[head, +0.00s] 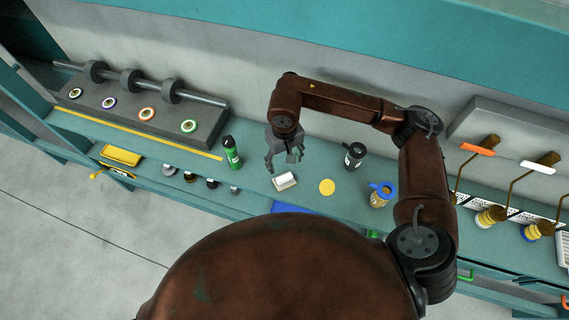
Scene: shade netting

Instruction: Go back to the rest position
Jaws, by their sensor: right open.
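My right gripper (284,159) shows near the middle of the head view, at the end of my bent brown right arm. It points down over the teal bench (333,210), with its fingers apart and nothing seen between them. A small white block (285,181) sits on the bench just below the fingertips; I cannot tell whether they touch it. My left gripper is not in view. My own brown body covers the lower middle of the picture.
A green bottle (232,152) stands left of the gripper. A yellow disc (327,187), a dark bottle (354,156) and a blue-topped jar (380,194) are to the right. A grey rack (206,124) is at the left; hooks with spools (490,216) are at the right.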

